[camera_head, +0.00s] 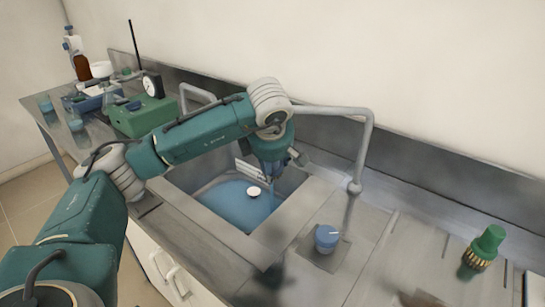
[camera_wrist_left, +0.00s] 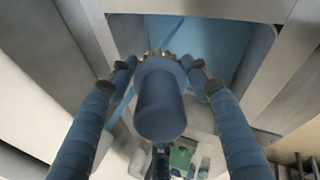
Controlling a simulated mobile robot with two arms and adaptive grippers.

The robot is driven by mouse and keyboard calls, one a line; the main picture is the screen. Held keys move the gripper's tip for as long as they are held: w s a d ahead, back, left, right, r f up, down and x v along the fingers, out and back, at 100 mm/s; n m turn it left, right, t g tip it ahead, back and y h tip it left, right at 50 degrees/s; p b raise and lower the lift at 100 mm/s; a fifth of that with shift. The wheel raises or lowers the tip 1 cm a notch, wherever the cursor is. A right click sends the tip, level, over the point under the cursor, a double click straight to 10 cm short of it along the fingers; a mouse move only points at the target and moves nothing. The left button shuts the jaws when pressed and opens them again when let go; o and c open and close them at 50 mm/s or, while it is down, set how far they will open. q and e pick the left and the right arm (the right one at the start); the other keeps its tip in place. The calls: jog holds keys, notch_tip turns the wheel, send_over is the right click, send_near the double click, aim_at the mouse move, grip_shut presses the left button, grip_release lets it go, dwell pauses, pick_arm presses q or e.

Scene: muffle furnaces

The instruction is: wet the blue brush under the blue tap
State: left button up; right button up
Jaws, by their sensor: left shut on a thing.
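My left gripper (camera_head: 270,172) is above the sink (camera_head: 288,213), under the end of the bent tap pipe (camera_head: 366,145). In the left wrist view, this gripper (camera_wrist_left: 157,75) is shut on the blue brush (camera_wrist_left: 160,105), with fingers on both sides of its thick blue handle. Gold bristles (camera_wrist_left: 157,56) show at its far end. I cannot make out the brush in the head view, where the gripper hides it. A blue tap knob (camera_head: 326,237) stands on the counter right of the sink. I see no clear water stream. My right gripper is not in view.
A green device with a dial (camera_head: 143,115), a brown bottle (camera_head: 82,68) and several small vessels stand at the back left. A second pipe (camera_head: 199,92) rises behind my arm.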

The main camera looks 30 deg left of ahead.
pick_arm(q)
jog(key=s+d, duration=0.2)
jog(key=s, duration=0.1)
jog(key=shift+s, duration=0.25)
dwell(1.3)
jog(key=s+d+r+p, duration=0.1)
jog(key=s+d+r, duration=0.1)
jog(key=s+r, duration=0.2)
jog(key=shift+s+d, duration=0.15)
jog(key=shift+d, duration=0.15)
dwell(0.5)
